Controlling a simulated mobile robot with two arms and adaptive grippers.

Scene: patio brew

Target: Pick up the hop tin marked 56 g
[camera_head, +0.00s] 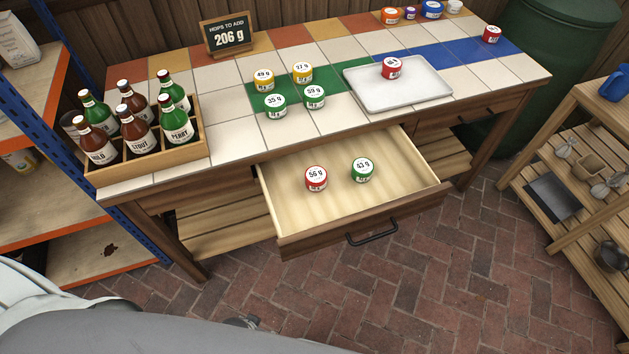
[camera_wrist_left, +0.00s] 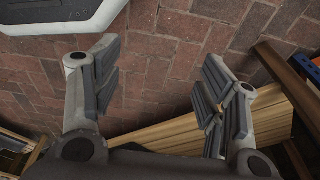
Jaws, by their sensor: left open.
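The hop tin marked 56 g (camera_head: 316,179) is red with a white lid label. It stands upright in the open wooden drawer (camera_head: 400,200), left of a green tin marked 43 g (camera_head: 362,170), with a gap between them. My left gripper (camera_wrist_left: 162,58) is open and empty in the left wrist view, its fingers spread above brick paving. In the head view only a small dark part shows at the bottom edge, in front of the drawer and apart from it. The 56 g tin cannot be made out in the wrist view. My right gripper is not in view.
Green and yellow tins (camera_head: 303,73) stand on the tiled top. A red tin (camera_head: 391,68) sits on a pale tray (camera_head: 430,88). A bottle crate (camera_head: 150,160) stands at the left, beside a chalkboard reading 206 g (camera_head: 229,35). The drawer handle (camera_head: 371,233) juts forward.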

